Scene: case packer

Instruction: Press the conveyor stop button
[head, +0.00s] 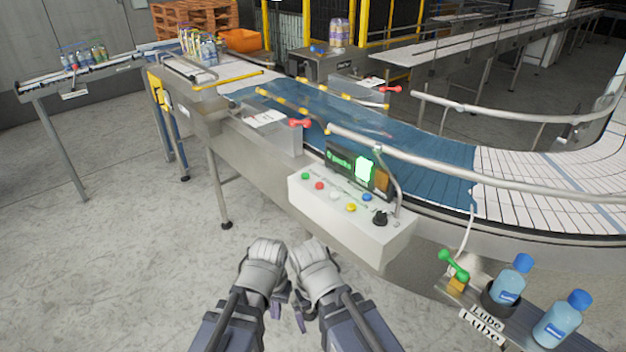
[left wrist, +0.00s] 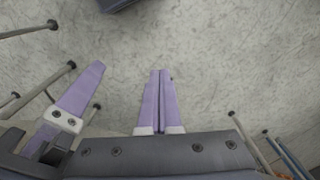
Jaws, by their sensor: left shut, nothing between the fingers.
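The white control box (head: 345,225) is fixed to the front of the conveyor. Its sloped top carries a red button (head: 319,186) between a green button (head: 305,176) and a white one (head: 335,196). No label that I can read names the stop button. My left gripper (head: 275,308) hangs low in front of the conveyor, short of the box. In the left wrist view its purple fingers (left wrist: 160,102) are together and empty over the floor. My right gripper (head: 299,318) hangs beside it, also apart from the box; its opening is unclear.
The box also has a yellow button (head: 351,207), a blue button (head: 367,197) and a black knob (head: 380,218). A lit display (head: 350,165) stands behind them. At right, a shelf holds lube bottles (head: 513,283) and a green-handled lever (head: 454,265).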

